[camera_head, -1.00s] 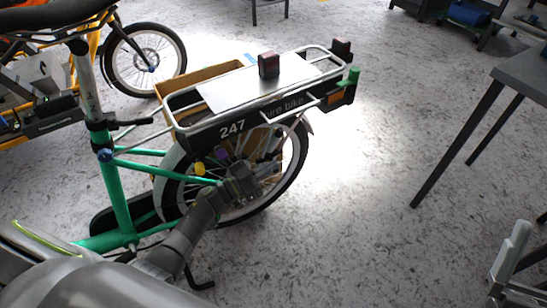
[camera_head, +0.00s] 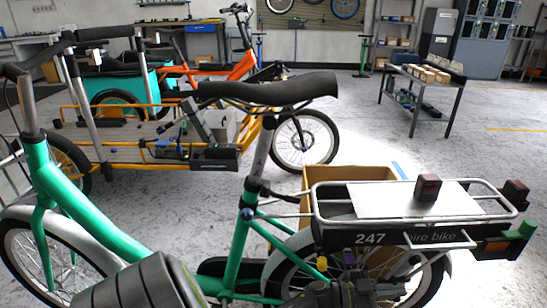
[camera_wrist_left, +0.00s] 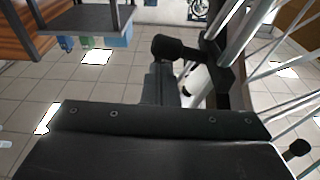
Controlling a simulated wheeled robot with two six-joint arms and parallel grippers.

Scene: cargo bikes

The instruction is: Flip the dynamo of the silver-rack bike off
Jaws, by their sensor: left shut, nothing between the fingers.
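The silver-rack bike has a green frame (camera_head: 236,240) and a silver rear rack (camera_head: 320,205) above a black panel marked 247. My left gripper (camera_head: 352,288) is low beside its rear wheel at the bottom of the head view, partly cut off. In the left wrist view, my shut, empty left gripper (camera_wrist_left: 160,82) points toward a black knobbed part (camera_wrist_left: 176,48) beside silver bars. This part looks like the dynamo, but I cannot tell whether it touches the wheel or the fingers. My right gripper is not in view.
A cardboard box (camera_head: 318,180) stands behind the rack. A red-black block (camera_head: 427,188) sits on the rack plate. An orange cargo bike (camera_head: 205,140) stands behind. A table (camera_head: 436,85) stands at the back right.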

